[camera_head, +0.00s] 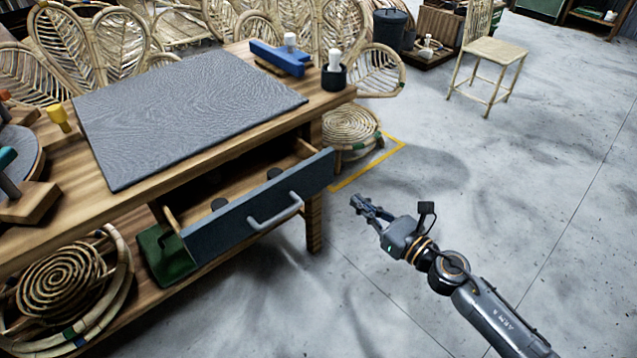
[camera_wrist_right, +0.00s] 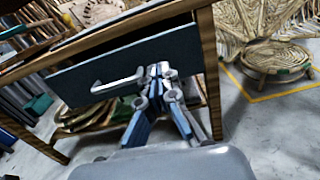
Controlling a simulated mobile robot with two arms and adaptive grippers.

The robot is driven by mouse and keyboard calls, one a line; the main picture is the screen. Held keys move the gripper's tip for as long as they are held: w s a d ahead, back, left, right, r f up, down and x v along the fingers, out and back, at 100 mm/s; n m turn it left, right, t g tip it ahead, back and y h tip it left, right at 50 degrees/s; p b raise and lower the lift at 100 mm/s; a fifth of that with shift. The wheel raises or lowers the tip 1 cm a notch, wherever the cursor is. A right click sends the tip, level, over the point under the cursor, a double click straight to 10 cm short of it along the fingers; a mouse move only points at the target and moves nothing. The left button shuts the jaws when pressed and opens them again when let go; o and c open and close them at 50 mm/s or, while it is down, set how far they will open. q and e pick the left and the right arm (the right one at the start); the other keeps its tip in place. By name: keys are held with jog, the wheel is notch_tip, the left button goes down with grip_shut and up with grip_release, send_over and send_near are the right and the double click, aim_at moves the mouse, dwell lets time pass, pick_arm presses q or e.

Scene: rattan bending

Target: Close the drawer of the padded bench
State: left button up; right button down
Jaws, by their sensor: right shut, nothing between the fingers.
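The drawer (camera_head: 262,210) of the wooden bench stands pulled out, with a dark blue-grey front and a light grey bar handle (camera_head: 275,211). Dark round items lie inside it. The bench has a grey padded top (camera_head: 185,105). My right gripper (camera_head: 358,203) is shut and empty, to the right of the drawer front and apart from it in the head view. In the right wrist view, the shut fingers (camera_wrist_right: 160,72) overlap the right part of the drawer front (camera_wrist_right: 120,68), right of the handle (camera_wrist_right: 117,84). I cannot tell contact there. My left gripper is not in view.
A blue tool (camera_head: 278,57) and a dark cup (camera_head: 334,76) stand at the bench's far right. Rattan coils (camera_head: 62,285) lie on the lower shelf. A rattan stool (camera_head: 350,128) stands behind the bench leg.

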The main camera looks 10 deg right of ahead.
jog(key=p, duration=0.2)
send_near(310, 164)
jog(key=w, duration=0.1)
jog(key=x, duration=0.5)
jog(key=shift+a+b, duration=0.3)
jog(key=shift+w+a+f, duration=0.1)
jog(key=shift+w+a, duration=0.1)
jog(key=shift+w, duration=0.2)
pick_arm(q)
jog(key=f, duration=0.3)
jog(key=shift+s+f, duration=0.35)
